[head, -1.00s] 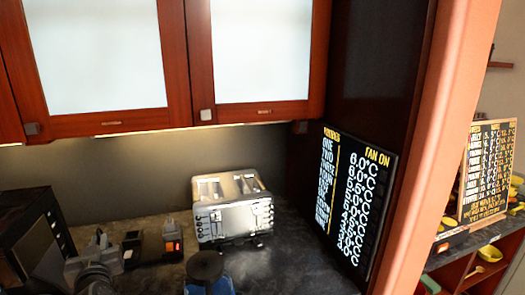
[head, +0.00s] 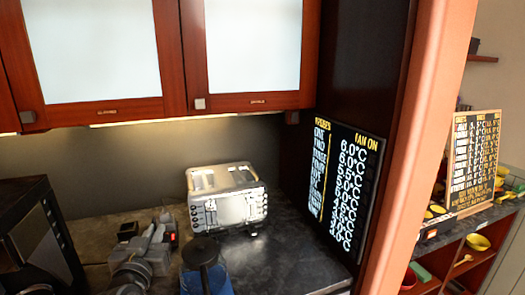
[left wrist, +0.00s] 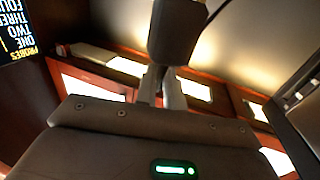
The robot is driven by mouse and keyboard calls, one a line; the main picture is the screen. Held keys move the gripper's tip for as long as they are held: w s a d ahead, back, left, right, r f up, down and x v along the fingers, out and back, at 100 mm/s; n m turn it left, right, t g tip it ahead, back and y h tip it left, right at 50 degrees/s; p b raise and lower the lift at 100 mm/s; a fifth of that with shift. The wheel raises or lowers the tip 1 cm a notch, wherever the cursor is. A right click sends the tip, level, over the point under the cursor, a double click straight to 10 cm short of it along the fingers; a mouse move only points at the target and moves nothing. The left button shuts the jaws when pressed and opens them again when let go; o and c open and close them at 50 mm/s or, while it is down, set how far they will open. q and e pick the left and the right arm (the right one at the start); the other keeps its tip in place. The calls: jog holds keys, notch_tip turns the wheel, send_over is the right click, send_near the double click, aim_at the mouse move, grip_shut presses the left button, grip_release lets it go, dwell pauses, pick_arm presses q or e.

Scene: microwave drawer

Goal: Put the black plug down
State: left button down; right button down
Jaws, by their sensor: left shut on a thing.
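My left gripper (head: 150,240) is over the counter (head: 95,275), in front of a small dark object with a red part. In the left wrist view, its two fingers (left wrist: 162,85) are shut on the black plug (left wrist: 178,35), a dark block with a thin cord at its upper right. My right gripper is not in view.
A silver toaster (head: 228,205) stands at the back of the counter. A blue jug with a black lid (head: 203,252) is just right of my left gripper. A black microwave (head: 35,235) is at the left. Counter right of the jug is clear.

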aim_at(167, 237)
pick_arm(q)
jog(key=d, duration=0.2)
jog(key=d+h, duration=0.1)
jog(key=shift+s+d+f+m+b, duration=0.1)
jog(key=shift+s+f+m+b, duration=0.15)
jog(key=shift+m+b, duration=0.15)
jog(key=s+f, duration=0.8)
jog(key=f, duration=0.2)
jog(key=shift+w, duration=0.1)
